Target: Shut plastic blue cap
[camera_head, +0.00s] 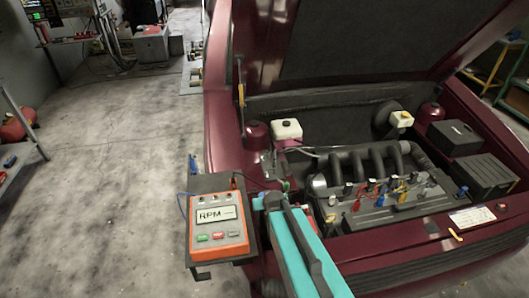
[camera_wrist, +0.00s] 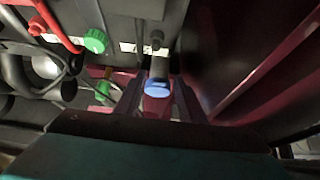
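A blue cap (camera_wrist: 158,88) shows in the middle of the wrist view, on top of a small pale and reddish part. My gripper (camera_wrist: 157,103) has its two dark fingers apart, one on each side of the cap. I cannot tell whether the fingers touch it, or whether the cap is fully seated. In the head view my teal arm reaches up from the bottom, and my gripper (camera_head: 272,200) is at the front left of the engine bay. The arm and gripper hide what lies between the fingers there. A small blue piece (camera_head: 462,191) stands at the right of the engine.
Green caps (camera_wrist: 95,41) and a red cable (camera_wrist: 55,25) lie left of the fingers. An orange RPM meter (camera_head: 217,226) sits left of my gripper. The dark red car (camera_head: 219,110) has its hood raised. The engine (camera_head: 370,195) is to the right. Floor at left is clear.

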